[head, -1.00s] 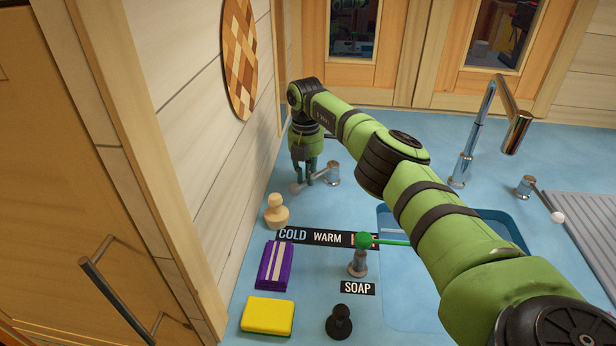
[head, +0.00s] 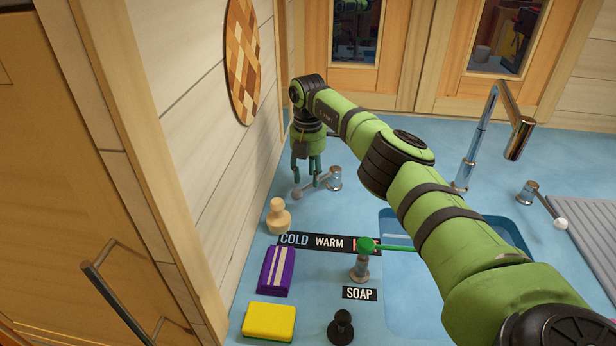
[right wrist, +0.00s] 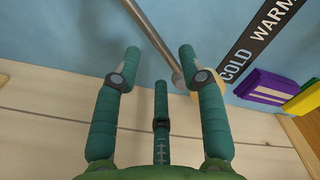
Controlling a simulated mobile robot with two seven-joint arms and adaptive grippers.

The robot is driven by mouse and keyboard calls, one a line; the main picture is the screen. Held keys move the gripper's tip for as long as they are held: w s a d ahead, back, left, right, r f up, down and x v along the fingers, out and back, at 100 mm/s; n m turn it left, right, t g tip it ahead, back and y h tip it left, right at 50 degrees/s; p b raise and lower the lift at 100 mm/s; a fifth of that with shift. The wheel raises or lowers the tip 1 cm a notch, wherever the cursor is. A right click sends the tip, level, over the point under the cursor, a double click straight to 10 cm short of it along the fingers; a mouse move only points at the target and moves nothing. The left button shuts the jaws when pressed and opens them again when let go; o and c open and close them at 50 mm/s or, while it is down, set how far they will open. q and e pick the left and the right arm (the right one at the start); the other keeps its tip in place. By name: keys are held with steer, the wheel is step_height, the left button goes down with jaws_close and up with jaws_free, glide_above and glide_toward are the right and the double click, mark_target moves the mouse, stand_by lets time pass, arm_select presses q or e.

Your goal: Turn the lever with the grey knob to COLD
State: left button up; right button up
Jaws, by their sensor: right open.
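The lever with the grey knob stands on the blue counter by the log wall, its metal base (head: 335,179) on the right and its arm pointing left. Its grey knob (head: 297,194) is at the left end, behind the COLD end of the label strip (head: 318,242). My right gripper (head: 306,176) is open and empty, fingers down, just above and behind the knob. In the right wrist view the lever's rod (right wrist: 154,34) runs down to beside one finger of the gripper (right wrist: 159,62); contact cannot be told. My left gripper is out of view.
A wooden peg-like piece (head: 278,215), a purple packet (head: 277,271) and a yellow sponge (head: 269,321) line the wall side. Another lever with a white knob (head: 560,223) and a tap (head: 467,150) are right.

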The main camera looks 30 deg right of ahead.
step_height(320, 180, up, 10)
steer(key=shift+r, duration=0.25)
steer(key=shift+f, duration=0.1)
stand_by(0.5)
